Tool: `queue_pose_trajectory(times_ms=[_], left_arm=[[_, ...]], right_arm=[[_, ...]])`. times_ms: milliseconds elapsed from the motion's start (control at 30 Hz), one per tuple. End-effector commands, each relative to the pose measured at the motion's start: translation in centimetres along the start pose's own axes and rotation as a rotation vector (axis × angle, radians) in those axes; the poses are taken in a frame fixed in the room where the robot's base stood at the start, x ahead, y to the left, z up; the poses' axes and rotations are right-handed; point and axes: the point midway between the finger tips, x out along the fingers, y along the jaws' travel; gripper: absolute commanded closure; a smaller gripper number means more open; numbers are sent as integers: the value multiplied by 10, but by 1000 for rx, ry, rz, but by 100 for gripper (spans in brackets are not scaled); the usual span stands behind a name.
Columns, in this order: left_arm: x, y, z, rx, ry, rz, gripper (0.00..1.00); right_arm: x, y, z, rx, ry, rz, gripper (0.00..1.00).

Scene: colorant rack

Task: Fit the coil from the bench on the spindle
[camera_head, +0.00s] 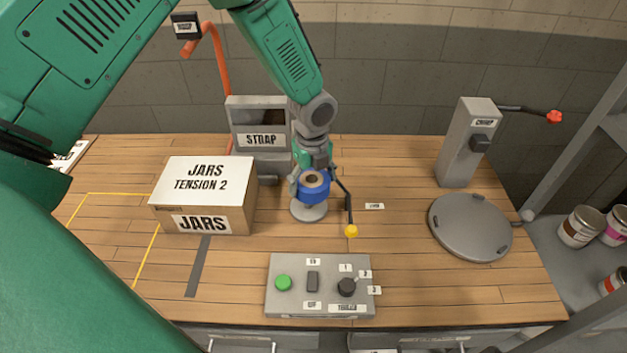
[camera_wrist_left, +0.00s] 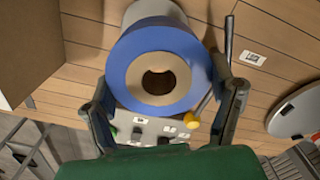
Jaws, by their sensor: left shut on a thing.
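A blue coil (camera_head: 314,187) with a tan core sits at the strap machine, above a round grey base plate (camera_head: 309,211). My left gripper (camera_head: 312,178) comes down from above and is shut on the coil. In the left wrist view the blue coil (camera_wrist_left: 160,72) lies between the two dark fingers (camera_wrist_left: 165,100), and its hollow core faces the camera. I cannot tell whether the spindle is inside the core. A grey cylindrical part shows behind the coil in the wrist view. My right gripper is not in view.
A JARS box (camera_head: 203,195) stands left of the STRAP machine (camera_head: 258,135). A lever with a yellow knob (camera_head: 351,231) is right of the coil. A control panel (camera_head: 320,285) lies in front. A CRIMP post (camera_head: 466,145) and round turntable (camera_head: 470,227) stand right.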

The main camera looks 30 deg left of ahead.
Motion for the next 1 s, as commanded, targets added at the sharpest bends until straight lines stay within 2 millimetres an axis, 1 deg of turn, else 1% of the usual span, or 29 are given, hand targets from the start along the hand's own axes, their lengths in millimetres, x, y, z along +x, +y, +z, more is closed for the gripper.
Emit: queue_pose_trajectory(times_ms=[267,633,1000], left_arm=[[0,0,0,-1,0,-1,57],[0,4,6,-2,8,-6,57],[0,4,6,-1,7,-7,57]], right_arm=[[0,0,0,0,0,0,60],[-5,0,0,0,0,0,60],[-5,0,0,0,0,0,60]])
